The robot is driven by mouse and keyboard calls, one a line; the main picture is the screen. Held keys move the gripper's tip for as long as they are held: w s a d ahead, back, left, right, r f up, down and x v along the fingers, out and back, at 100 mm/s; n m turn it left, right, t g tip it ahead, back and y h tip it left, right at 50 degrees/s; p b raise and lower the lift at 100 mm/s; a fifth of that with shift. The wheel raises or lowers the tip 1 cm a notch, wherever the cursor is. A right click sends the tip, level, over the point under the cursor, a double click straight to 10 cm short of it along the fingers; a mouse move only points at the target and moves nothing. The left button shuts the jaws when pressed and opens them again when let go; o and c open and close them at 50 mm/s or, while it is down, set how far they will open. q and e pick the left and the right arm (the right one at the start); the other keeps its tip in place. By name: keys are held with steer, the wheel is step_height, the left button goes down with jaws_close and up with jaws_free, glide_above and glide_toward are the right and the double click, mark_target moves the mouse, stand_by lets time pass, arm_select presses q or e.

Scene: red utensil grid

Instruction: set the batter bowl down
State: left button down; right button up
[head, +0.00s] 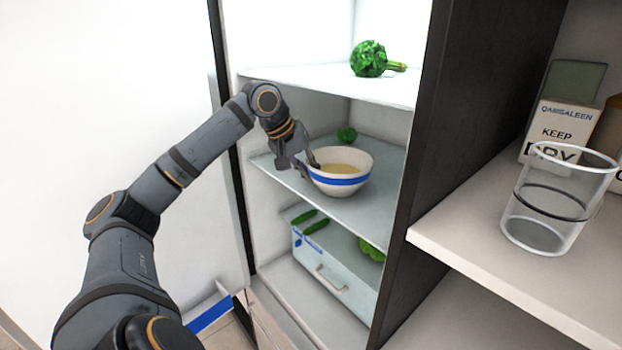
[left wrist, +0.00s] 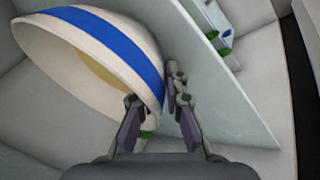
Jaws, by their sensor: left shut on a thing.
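The batter bowl (head: 343,183) is white with a blue band and holds pale yellow batter. It is upright inside the open fridge, over the middle shelf (head: 383,211). I cannot tell whether its base touches the shelf. My left gripper (head: 309,166) is shut on the bowl's left rim. In the left wrist view, the bowl (left wrist: 95,45) looks tilted because of the camera angle, and its wall runs between the fingers of the left gripper (left wrist: 156,92). My right gripper is not in view.
Broccoli (head: 369,59) lies on the top shelf (head: 400,90). A drawer (head: 335,268) with green vegetables is below. A dark fridge side wall (head: 463,130) stands right, then a counter shelf with a glass (head: 558,200).

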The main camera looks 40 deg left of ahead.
arm_select(q)
steer(key=shift+a, duration=0.1)
steer(key=shift+f, duration=0.1)
steer(key=c, duration=1.4)
jaws_free()
steer(key=shift+s, duration=0.1)
steer(key=shift+r, duration=0.3)
steer(key=p+v, duration=0.1)
steer(key=v, duration=1)
steer(key=shift+s+r, duration=0.2)
steer(key=shift+r, duration=0.1)
